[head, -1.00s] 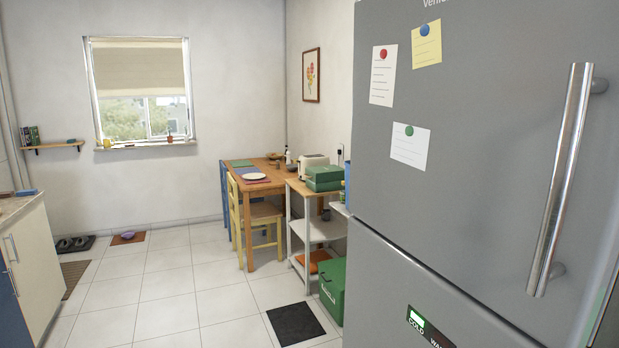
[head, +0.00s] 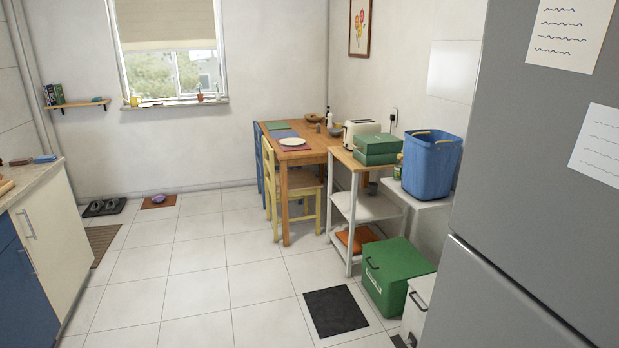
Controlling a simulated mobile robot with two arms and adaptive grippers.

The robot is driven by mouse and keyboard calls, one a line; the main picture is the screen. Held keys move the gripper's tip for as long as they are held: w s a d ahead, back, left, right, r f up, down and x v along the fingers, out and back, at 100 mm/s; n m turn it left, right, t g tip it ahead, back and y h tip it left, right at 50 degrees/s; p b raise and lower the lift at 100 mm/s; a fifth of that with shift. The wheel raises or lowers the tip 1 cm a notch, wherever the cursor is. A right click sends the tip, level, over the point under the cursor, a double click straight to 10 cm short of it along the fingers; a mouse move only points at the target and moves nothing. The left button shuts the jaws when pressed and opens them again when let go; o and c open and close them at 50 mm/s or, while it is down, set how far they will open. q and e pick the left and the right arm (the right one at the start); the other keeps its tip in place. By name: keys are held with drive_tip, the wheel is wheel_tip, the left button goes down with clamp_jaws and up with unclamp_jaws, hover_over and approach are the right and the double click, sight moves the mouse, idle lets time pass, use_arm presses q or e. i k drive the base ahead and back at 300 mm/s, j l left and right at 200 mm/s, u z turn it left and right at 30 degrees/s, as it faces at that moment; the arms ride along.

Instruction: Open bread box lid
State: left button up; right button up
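A green box (head: 377,148) with a lid seam around its middle sits on the wooden top of a white shelf unit, next to a white toaster; it looks like the bread box, and its lid is down. A larger green box (head: 396,273) with a dark handle stands on the floor at the foot of the shelf; its top is closed too. I cannot read its label. Neither of my grippers shows in the head view.
A grey fridge (head: 540,190) fills the right side. A blue basket (head: 432,163) stands on a white shelf. A table (head: 313,156) and yellow chair (head: 291,196) are beyond. A counter (head: 33,183) is at left. The tiled floor (head: 200,262) is mostly clear around a dark mat (head: 335,311).

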sight(370, 144)
drive_tip(key=i+u, duration=0.3)
drive_tip(key=i, duration=2)
